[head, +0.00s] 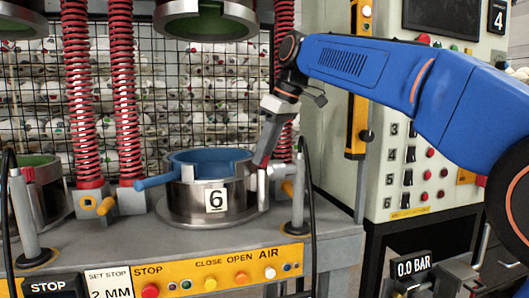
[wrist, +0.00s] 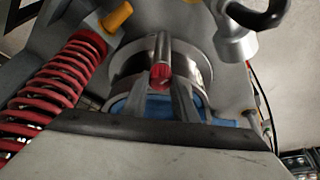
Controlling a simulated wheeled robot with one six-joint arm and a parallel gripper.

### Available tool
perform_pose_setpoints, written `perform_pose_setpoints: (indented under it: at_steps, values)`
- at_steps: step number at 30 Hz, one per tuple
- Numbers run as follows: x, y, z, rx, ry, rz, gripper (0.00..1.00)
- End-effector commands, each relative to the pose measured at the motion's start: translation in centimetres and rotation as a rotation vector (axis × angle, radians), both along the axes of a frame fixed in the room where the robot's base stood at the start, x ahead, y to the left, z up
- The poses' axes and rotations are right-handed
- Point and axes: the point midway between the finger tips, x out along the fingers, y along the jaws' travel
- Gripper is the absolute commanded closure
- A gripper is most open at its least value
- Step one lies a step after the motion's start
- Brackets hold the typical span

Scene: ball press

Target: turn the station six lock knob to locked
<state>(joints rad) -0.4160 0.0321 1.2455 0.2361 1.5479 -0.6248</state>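Station six is a round metal pot (head: 207,201) with a "6" label, a blue inside and a blue handle (head: 158,181) pointing left. Its lock knob (wrist: 161,76) looks like a red-ended metal cylinder in the wrist view, standing by the pot's rim. In the head view my gripper (head: 264,158) reaches down at the pot's right rim and mostly hides the knob. In the wrist view my gripper's fingers (wrist: 161,88) are apart, one on each side of the red end. Whether they touch it is unclear.
Red springs (head: 82,90) and a mesh fence (head: 200,90) stand behind the pot. An orange knob (head: 288,188) is right of it, by a grey post (head: 300,180). A yellow button panel (head: 215,278) runs along the front. A control cabinet (head: 430,150) stands at right.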

Motion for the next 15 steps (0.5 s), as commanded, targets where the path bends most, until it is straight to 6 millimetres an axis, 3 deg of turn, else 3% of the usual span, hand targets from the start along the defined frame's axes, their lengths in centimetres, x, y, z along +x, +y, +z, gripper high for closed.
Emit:
perform_pose_setpoints:
  at_steps: [15]
  values:
    - [-0.07, 0.0, 0.09, 0.0, -0.001, -0.136, 0.97]
